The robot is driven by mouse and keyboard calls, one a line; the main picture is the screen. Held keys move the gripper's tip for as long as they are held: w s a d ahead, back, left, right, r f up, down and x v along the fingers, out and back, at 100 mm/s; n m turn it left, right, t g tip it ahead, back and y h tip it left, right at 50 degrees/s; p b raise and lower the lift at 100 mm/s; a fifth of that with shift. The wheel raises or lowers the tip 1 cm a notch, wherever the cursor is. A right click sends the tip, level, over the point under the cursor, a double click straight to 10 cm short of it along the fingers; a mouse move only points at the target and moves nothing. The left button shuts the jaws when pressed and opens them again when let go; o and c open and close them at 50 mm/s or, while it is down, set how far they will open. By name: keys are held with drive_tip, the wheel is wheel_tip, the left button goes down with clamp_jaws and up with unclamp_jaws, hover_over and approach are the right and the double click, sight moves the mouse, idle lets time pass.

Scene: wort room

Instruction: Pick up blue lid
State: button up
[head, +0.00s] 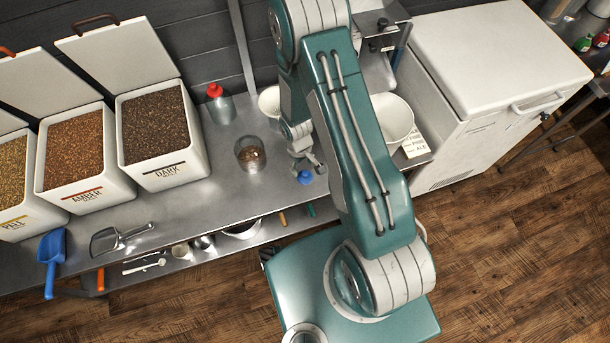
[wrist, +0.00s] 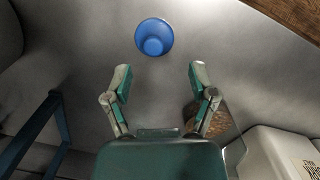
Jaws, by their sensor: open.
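The blue lid (head: 305,177) lies on the steel counter near its front edge in the head view, just below my gripper (head: 306,163). In the wrist view the round blue lid (wrist: 154,37) lies flat on the grey metal surface. It sits ahead of my open fingers (wrist: 158,80), roughly centred between them and beyond their tips. The fingers are spread apart with nothing between them, and they do not touch the lid.
A glass jar with grain (head: 250,154) stands left of my gripper. A red-capped bottle (head: 220,104), white bowls (head: 392,120) and grain bins, including the dark one (head: 160,176), stand nearby. A white chest (head: 500,60) is at the right.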

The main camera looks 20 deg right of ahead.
sight(305, 173)
drive_tip(key=f, duration=0.4)
drive_tip(key=d+f, duration=0.1)
drive_tip(key=f, duration=0.1)
drive_tip(key=shift+f, duration=0.2)
clamp_jaws()
